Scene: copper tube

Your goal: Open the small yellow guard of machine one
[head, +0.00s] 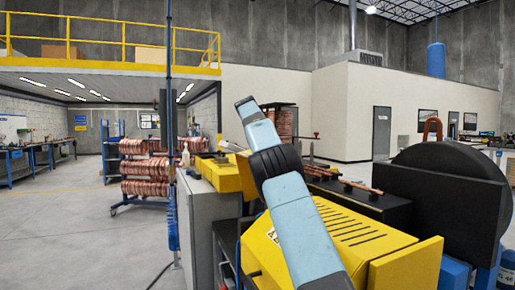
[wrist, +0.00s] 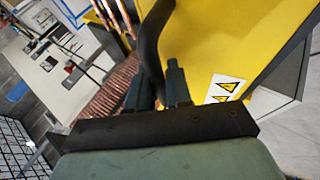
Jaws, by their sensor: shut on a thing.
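In the wrist view my gripper (wrist: 160,85) has its two dark fingers closed around a dark curved bar (wrist: 152,45), which looks like a handle. The bar runs up beside a yellow panel (wrist: 220,40) with warning stickers; where it attaches is not clear. In the head view a yellow machine cover (head: 335,235) with black slots stands at front centre, and a smaller yellow housing (head: 228,176) lies behind it to the left. My pale blue arm crosses in front of them, and my gripper cannot be made out there. I cannot tell which yellow part is the small guard.
A large black round housing (head: 455,185) stands at right. Copper tubes (head: 355,186) lie along the machine. A rack of copper coils (head: 150,170) and a dark blue post (head: 171,120) stand at left. The grey floor at far left is open.

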